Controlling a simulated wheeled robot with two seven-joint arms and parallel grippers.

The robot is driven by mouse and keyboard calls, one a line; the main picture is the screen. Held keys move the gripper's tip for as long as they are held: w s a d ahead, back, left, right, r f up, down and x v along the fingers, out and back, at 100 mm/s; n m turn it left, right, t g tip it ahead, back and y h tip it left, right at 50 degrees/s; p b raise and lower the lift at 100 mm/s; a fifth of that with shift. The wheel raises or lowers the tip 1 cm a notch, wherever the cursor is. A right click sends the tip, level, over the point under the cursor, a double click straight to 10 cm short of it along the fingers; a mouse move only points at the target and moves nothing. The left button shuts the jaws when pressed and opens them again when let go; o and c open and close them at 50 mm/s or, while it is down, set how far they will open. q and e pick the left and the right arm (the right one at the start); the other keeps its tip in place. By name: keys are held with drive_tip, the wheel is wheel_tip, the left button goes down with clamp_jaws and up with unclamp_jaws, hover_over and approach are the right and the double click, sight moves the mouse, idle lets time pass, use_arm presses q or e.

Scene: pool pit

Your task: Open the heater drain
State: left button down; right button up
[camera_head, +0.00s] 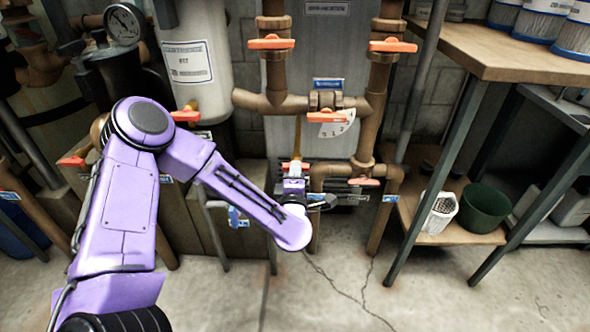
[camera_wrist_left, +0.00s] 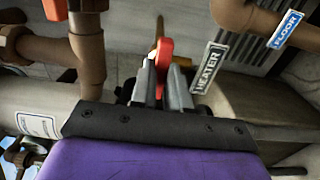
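The heater drain's red lever handle (camera_wrist_left: 166,54) stands beside a tag reading HEATER (camera_wrist_left: 208,68) in the left wrist view. My left gripper (camera_wrist_left: 162,78) has its two grey fingers close on either side of this handle, with the handle's lower part between them. They look shut on it. In the head view my left gripper (camera_head: 295,171) is low in front of the grey heater cabinet, at a small orange handle (camera_head: 295,164) below a brass pipe (camera_head: 297,137). The gripper's purple body partly hides the valve. My right gripper is not in view.
Other orange valve handles sit on the brown pipes, such as one above (camera_head: 326,117) and one just right (camera_head: 365,181). A FLOOR tag (camera_wrist_left: 287,29) marks a nearby pipe. A wooden bench (camera_head: 500,52) stands at right. The cracked floor (camera_head: 350,295) is clear in front.

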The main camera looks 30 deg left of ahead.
use_arm(q)
drive_tip(key=n+b, duration=1.2)
drive_tip(key=n, duration=0.6)
drive_tip(key=shift+n+b, duration=0.3)
drive_tip(key=shift+b, duration=0.05)
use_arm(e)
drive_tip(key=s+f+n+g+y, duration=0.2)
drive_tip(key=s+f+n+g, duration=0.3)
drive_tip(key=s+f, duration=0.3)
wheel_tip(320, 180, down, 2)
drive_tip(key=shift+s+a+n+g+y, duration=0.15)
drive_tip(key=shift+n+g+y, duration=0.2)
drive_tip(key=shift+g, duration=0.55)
use_arm(q)
drive_tip(key=c, duration=1)
unclamp_jaws()
drive_tip(key=b+v, duration=0.1)
drive_tip(key=v, duration=0.6)
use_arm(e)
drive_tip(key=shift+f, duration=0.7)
